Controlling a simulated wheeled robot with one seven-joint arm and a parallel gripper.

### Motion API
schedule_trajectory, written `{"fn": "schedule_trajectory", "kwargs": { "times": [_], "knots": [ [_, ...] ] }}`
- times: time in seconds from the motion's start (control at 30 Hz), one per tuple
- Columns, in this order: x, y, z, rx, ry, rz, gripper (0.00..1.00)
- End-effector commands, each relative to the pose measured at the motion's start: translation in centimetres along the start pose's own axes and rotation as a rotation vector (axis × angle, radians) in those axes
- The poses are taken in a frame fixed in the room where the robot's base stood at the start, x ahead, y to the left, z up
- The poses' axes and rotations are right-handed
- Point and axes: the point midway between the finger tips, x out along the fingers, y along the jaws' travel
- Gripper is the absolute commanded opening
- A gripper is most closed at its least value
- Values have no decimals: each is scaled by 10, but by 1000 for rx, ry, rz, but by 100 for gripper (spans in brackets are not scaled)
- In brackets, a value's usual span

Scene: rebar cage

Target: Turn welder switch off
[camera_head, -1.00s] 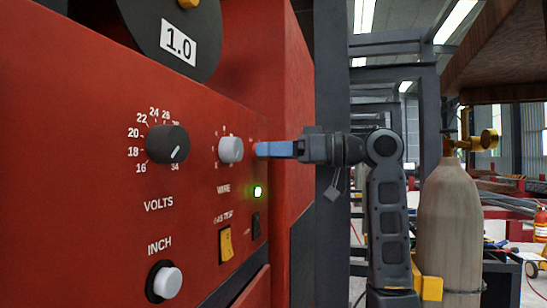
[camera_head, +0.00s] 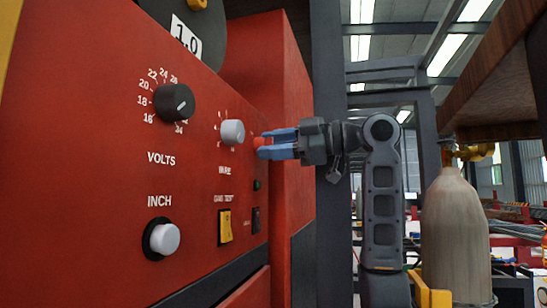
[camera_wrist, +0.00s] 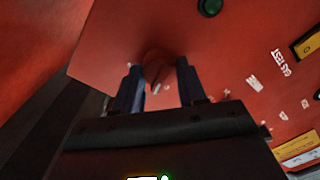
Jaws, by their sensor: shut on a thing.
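The welder's red front panel (camera_head: 80,170) fills the left of the head view. A small red rotary switch (camera_head: 259,142) sits near its right edge, beside the grey wire knob (camera_head: 232,132). My gripper (camera_head: 267,143) reaches in from the right, its blue fingers above and below the switch. In the wrist view the fingers stand on both sides of the switch (camera_wrist: 156,70), which has a pale pointer mark. They are closed on it. The indicator lamp (camera_head: 257,185) below the switch is dark green and unlit.
The panel also has a black volts knob (camera_head: 174,102), a white inch button (camera_head: 164,239), a yellow gas-test rocker (camera_head: 225,227) and a black rocker (camera_head: 256,220). A gas cylinder (camera_head: 455,235) stands at the right. A dark post (camera_head: 331,230) rises behind the gripper.

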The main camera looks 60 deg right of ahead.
Motion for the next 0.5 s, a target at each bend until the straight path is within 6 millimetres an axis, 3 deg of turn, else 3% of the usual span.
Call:
{"fn": "schedule_trajectory", "kwargs": {
  "times": [0.5],
  "knots": [
    [0, -3, 0, -344, -19, 2, 10]
  ]
}}
